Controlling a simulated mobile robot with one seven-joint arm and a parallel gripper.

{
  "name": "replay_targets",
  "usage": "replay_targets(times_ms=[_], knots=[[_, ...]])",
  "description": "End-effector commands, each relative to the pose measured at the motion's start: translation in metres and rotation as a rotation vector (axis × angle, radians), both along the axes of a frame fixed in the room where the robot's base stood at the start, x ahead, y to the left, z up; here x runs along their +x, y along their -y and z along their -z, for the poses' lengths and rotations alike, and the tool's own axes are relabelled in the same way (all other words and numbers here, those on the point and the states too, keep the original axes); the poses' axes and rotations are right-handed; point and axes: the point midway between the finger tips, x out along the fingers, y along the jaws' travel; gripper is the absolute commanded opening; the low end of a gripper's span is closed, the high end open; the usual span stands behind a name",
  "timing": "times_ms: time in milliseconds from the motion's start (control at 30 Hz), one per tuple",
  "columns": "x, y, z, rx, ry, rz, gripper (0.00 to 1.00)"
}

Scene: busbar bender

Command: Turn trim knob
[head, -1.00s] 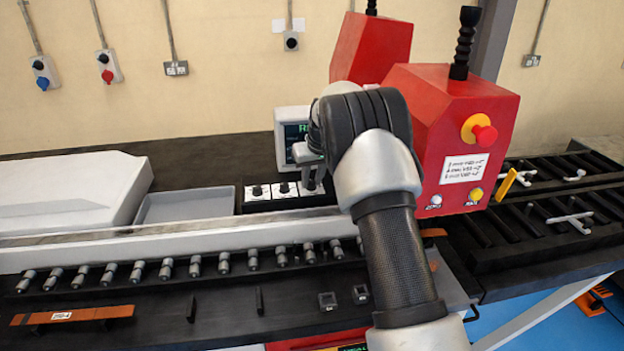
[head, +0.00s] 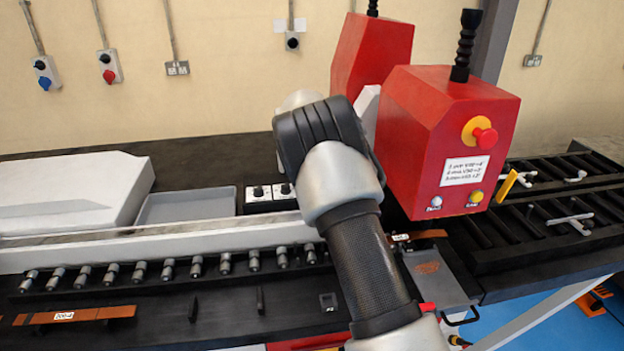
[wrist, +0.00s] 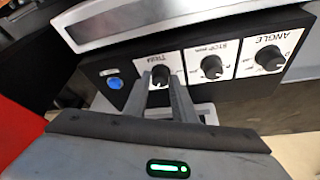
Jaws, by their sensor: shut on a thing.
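The black trim knob (wrist: 160,73) sits on a white panel marked TRIM, upside down in the wrist view. My gripper (wrist: 161,82) has its two fingers on either side of this knob and is shut on it. The stop knob (wrist: 211,66) and the angle knob (wrist: 269,58) stand beside it on their own white panels, untouched. In the head view two knobs (head: 257,192) show on the panel. My arm hides the trim knob and my fingers there.
A blue button (wrist: 115,83) sits beside the trim panel. The display housing (wrist: 150,20) lies just beyond the knobs. A red machine head (head: 450,130) with an emergency stop (head: 484,136) stands to the right of my arm. A grey tray (head: 186,206) lies left of the knobs.

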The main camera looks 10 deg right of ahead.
Motion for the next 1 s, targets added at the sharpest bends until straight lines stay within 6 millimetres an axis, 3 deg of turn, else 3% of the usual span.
replay_targets(times_ms=[300,767,800,900,1000], knots=[[0.0008,-0.0009,-0.0007,-0.001,0.001,0.102,0.02],[0.0006,-0.0006,-0.0006,0.000,0.000,0.117,0.02],[0.0006,-0.0006,-0.0005,0.000,0.000,0.117,0.27],[0.0006,-0.0007,-0.0004,0.000,0.000,0.117,0.42],[0.0005,-0.0007,-0.0003,0.000,0.000,0.117,0.42]])
